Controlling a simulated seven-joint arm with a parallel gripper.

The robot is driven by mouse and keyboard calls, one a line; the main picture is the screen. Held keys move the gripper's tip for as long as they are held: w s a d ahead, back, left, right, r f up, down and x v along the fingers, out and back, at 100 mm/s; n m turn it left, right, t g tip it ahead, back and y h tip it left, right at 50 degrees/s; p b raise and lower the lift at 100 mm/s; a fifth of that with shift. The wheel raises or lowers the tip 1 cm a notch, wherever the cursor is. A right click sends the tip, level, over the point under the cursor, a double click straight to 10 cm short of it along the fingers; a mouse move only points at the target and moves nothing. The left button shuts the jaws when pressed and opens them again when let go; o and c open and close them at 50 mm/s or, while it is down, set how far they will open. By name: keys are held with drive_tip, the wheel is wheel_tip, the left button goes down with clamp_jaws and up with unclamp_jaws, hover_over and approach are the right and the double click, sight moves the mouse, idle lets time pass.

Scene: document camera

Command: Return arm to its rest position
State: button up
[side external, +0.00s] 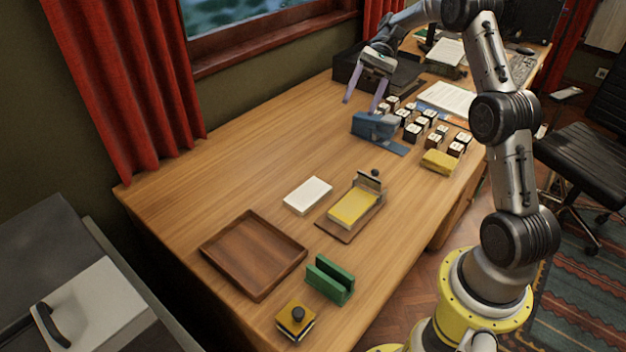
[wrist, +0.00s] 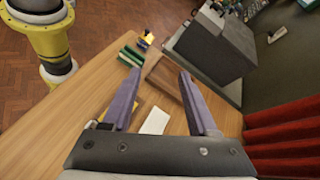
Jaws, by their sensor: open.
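My gripper (side external: 365,101) is open and empty, with two purple fingers. It hangs above the far part of the wooden desk, over or close to a blue object (side external: 375,126); I cannot tell the exact gap. In the wrist view my gripper (wrist: 158,100) shows its fingers spread wide with nothing between the tips. My arm reaches in from the right side of the desk.
A wooden tray (side external: 211,252), white block (side external: 307,195), yellow pad on a board (side external: 352,207), green holder (side external: 330,281) and yellow-black stamp (side external: 295,318) stand on the near desk. Several small blocks (side external: 421,124) stand right of my gripper. The left middle desk is clear.

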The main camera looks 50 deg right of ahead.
drive_tip(key=s+a+r+n+t+h, duration=0.1)
drive_tip(key=s+a+r+n+h, duration=0.2)
drive_tip(key=s+a+r, duration=0.3)
drive_tip(key=s+a+r+n+h, duration=0.2)
drive_tip(key=s+a+r+h, duration=0.3)
drive_tip(key=a, duration=0.4)
drive_tip(key=s+a+f+n+t+h, duration=0.1)
drive_tip(key=s+f+n+t+h, duration=0.15)
drive_tip(key=s, duration=0.65)
drive_tip(key=s+d+f+n+t+h, duration=0.1)
drive_tip(key=d+f+n+t+h, duration=0.1)
drive_tip(key=f+t, duration=0.3)
drive_tip(key=shift+s+d+f+n, duration=0.35)
drive_tip(key=shift+d+f+n, duration=0.25)
drive_tip(key=shift+d, duration=0.3)
